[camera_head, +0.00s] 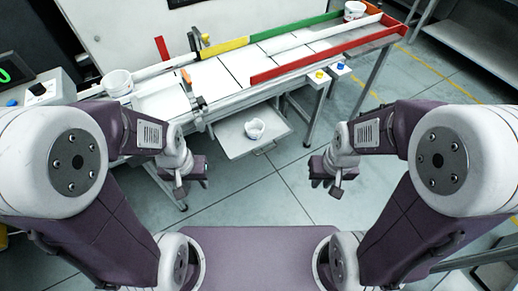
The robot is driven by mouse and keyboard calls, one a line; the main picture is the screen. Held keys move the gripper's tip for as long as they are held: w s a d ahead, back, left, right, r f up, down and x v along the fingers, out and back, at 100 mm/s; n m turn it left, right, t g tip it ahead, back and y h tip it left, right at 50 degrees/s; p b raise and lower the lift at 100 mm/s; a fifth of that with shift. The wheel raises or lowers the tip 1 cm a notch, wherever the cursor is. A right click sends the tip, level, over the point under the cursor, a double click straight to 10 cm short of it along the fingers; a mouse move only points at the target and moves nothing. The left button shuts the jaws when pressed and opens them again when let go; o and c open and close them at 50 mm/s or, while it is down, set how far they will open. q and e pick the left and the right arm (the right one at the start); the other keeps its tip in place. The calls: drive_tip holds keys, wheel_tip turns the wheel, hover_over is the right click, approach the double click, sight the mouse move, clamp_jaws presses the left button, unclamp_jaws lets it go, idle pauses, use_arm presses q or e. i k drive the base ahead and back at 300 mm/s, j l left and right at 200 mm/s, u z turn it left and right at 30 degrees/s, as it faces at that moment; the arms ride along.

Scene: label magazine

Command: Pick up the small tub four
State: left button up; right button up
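Three white tubs are in view, and I cannot read any number on them. One tub (254,129) stands on a pale tray (233,148) below the front edge of the conveyor table. Another tub (118,83) stands at the left end of the conveyor. A third tub (354,10) is at the far right end. My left gripper (183,189) hangs in front of the table, left of the tray and apart from it. My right gripper (327,185) hangs right of the tray, over the floor. Neither touches a tub, and their finger gaps are not clear.
The conveyor table (215,80) has green, yellow and red rails (315,55). An orange-tipped post (188,84) stands near its front. Yellow and blue buttons (320,74) sit at the front right. A grey control box (38,92) is at left. Open floor lies between my grippers.

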sight(254, 130)
drive_tip(key=i+j+z, duration=0.15)
drive_tip(key=j+z, duration=0.2)
drive_tip(key=i+j+z, duration=0.1)
drive_tip(key=j+z, duration=0.2)
drive_tip(key=i+j+z, duration=0.1)
drive_tip(key=j+z, duration=0.55)
drive_tip(key=j, duration=0.1)
